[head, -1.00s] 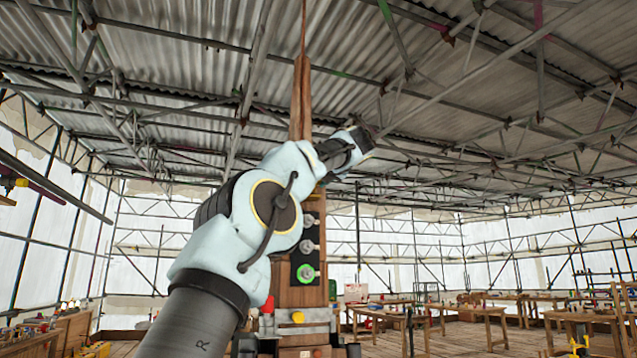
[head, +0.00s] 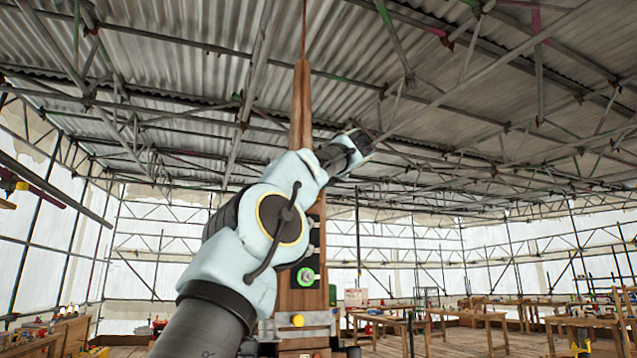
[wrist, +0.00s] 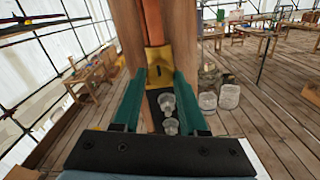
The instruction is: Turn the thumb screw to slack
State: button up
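A wooden spire post (head: 301,108) rises in the middle of the head view. A dark panel on it carries a green-ringed knob (head: 306,276); my arm mostly covers the panel's upper part. The wrist view shows pale grey knobs (wrist: 166,103) on the panel and a yellow plate (wrist: 156,62) with a dark slot. I cannot tell for sure which part is the thumb screw. My gripper (wrist: 160,73) is open, its two teal fingers apart with nothing held between them. The fingers point toward the yellow plate; contact is not clear. In the head view my gripper (head: 362,142) is right of the post.
A yellow knob (head: 297,320) sits on a grey band low on the post. Workbenches (head: 465,318) stand at the right. White buckets (wrist: 228,97) stand on the plank floor in the wrist view. Scaffolding and roof trusses surround the space; the air right of the post looks clear.

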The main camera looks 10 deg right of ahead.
jog(key=o, duration=0.4)
jog(key=shift+o, duration=0.2)
jog(key=s+d+b, duration=0.1)
jog(key=s+b, duration=0.3)
jog(key=s, duration=0.6)
jog(key=shift+s+d+b, duration=0.2)
jog(key=shift+s+b, duration=0.1)
jog(key=shift+s, duration=0.1)
